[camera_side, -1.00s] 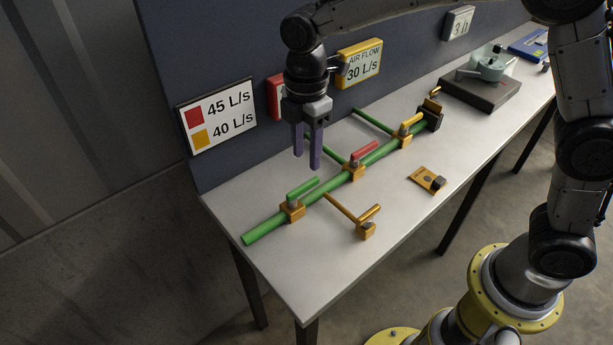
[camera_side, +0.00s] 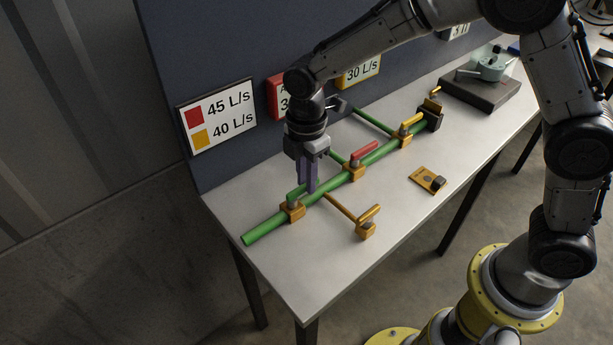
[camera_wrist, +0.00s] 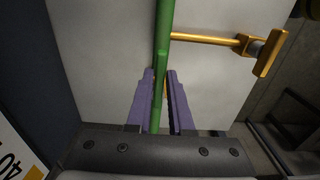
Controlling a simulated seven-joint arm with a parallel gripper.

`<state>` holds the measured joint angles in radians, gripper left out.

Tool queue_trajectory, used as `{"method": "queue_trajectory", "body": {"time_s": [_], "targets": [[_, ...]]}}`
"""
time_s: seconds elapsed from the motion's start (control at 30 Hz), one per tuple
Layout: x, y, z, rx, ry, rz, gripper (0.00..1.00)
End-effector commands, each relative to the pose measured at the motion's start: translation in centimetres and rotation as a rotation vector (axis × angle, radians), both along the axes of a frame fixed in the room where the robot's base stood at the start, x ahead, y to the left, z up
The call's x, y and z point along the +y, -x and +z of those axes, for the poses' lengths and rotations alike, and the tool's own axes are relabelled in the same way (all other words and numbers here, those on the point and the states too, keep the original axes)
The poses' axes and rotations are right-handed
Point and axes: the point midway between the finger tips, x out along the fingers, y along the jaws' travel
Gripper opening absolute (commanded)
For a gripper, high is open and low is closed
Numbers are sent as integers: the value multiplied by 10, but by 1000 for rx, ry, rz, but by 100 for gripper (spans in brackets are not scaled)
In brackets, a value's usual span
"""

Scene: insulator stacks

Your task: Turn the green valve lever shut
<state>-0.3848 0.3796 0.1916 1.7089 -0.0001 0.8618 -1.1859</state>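The green valve lever (camera_side: 293,195) sits on an orange valve body (camera_side: 292,211) near the front end of the green pipe (camera_side: 262,231). It lies roughly along the pipe. My gripper (camera_side: 308,188) points down at the lever, its purple fingers low over it and hiding its middle. In the wrist view, the lever (camera_wrist: 157,115) lies between the two fingers of my gripper (camera_wrist: 160,74), which are apart on either side of it. A narrow gap shows on the right, so the gripper looks open.
A red lever (camera_side: 364,153) and a yellow lever (camera_side: 411,120) sit farther along the pipe. An orange branch with its own lever (camera_side: 369,213) reaches right. A wall sign (camera_side: 218,117) reads 45 L/s and 40 L/s. The table's front corner is clear.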

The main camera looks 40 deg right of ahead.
Motion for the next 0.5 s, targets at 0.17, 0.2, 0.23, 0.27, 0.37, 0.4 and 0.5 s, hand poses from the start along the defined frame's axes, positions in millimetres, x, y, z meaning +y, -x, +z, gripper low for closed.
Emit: {"method": "queue_trajectory", "body": {"time_s": [0.17, 0.2, 0.23, 0.27, 0.37, 0.4, 0.5], "targets": [[0, 0, 0, 0, 0, 0, 0], [0, 0, 0, 0, 0, 0, 0], [0, 0, 0, 0, 0, 0, 0], [0, 0, 0, 0, 0, 0, 0], [0, 0, 0, -1, 0, 0, 0], [0, 0, 0, -1, 0, 0, 0], [0, 0, 1, -1, 0, 0, 0]]}}
